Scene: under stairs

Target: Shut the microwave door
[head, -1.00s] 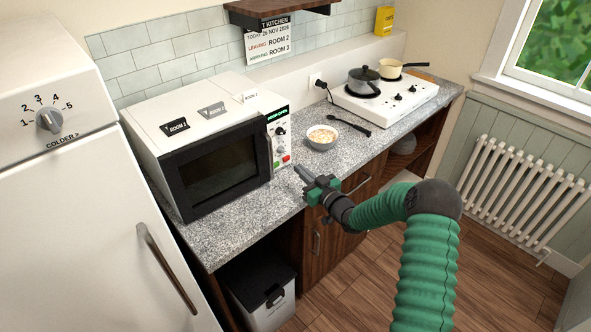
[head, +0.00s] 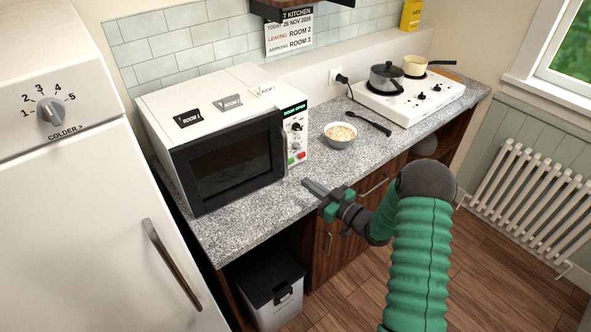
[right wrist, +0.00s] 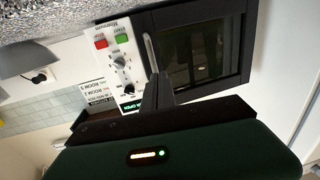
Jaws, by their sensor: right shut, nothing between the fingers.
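The white microwave (head: 215,95) stands on the granite counter, and its green display (head: 294,109) reads DOOR OPEN. Its black-framed door (head: 232,165) with a dark window looks almost closed, perhaps slightly ajar; the gap is too small to judge. The pale door handle is at the door's right side. My right gripper (head: 309,185) is shut and empty, in front of the microwave's lower right corner, apart from the door. In the right wrist view, which is upside down, the shut fingertips (right wrist: 158,82) overlap the handle area; contact cannot be told. My left gripper is out of view.
A bowl of food (head: 340,142) sits right of the microwave, with a black spoon (head: 372,123) beside it. A hob (head: 410,100) with two pots stands farther right. A fridge (head: 75,210) is at left. A bin (head: 270,295) stands under the counter.

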